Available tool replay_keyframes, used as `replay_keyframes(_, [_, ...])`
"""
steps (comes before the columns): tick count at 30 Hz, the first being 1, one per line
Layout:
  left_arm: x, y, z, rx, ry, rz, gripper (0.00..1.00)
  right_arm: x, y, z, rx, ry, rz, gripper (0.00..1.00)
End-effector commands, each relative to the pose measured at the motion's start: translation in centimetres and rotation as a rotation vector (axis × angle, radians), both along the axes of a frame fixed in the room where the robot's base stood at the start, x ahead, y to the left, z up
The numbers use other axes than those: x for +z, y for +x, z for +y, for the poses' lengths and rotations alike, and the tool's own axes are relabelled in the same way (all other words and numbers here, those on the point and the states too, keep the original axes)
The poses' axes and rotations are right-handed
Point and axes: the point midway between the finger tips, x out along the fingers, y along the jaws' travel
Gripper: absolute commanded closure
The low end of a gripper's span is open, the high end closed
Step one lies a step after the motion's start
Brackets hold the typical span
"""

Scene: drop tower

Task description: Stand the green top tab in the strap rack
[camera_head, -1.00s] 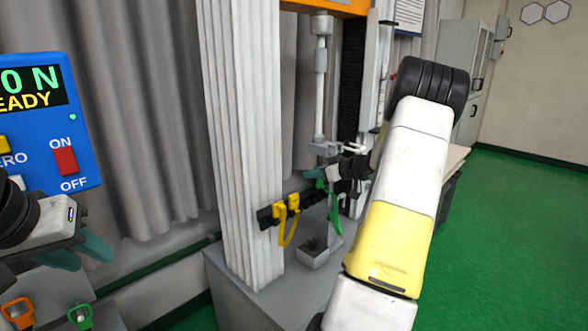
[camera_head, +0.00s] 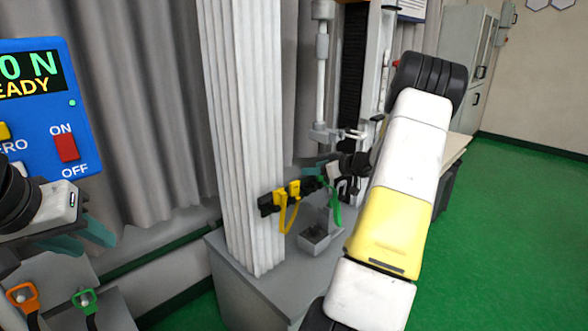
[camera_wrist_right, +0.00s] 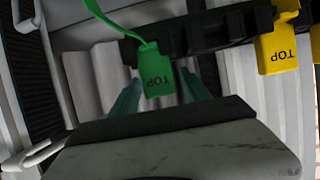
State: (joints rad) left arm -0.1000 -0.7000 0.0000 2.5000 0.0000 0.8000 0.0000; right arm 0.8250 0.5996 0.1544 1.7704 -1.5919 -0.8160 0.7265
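The green top tab (camera_wrist_right: 158,76) shows in the right wrist view with its TOP lettering, between the teal fingers of my right gripper (camera_wrist_right: 160,88), which look closed on its sides. The black strap rack (camera_wrist_right: 190,36) is right at the tab; I cannot tell whether the tab sits in a slot. In the head view the green strap (camera_head: 336,208) hangs down beside the rack (camera_head: 266,207), and my right gripper (camera_head: 322,170) is partly hidden by its own wrist. My left gripper (camera_head: 82,238) is open and empty at the left.
A yellow top tab (camera_head: 294,187) stands in the rack beside the green one; it also shows in the wrist view (camera_wrist_right: 277,50). A grey tray (camera_head: 314,238) lies below. A ribbed column (camera_head: 241,130) stands left of the rack.

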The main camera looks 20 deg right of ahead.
Motion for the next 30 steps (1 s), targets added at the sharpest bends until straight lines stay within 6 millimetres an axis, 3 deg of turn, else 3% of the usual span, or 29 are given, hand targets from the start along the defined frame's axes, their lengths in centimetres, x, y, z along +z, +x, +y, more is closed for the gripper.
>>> replay_keyframes(11, [0.0, 0.0, 0.0, 0.0, 0.0, 0.0, 0.64, 0.2, -0.4, -0.2, -0.001, -0.001, 0.0, 0.43])
replay_keyframes(21, [0.0, 0.0, 0.0, 0.0, 0.0, 0.0, 0.64, 2.3, -5.1, -2.1, -0.001, -0.002, 0.0, 0.43])
replay_keyframes(30, [0.0, 0.0, 0.0, 0.0, 0.0, 0.0, 0.64, 3.0, -6.7, -2.8, 0.0, 0.0, 0.0, 0.43])
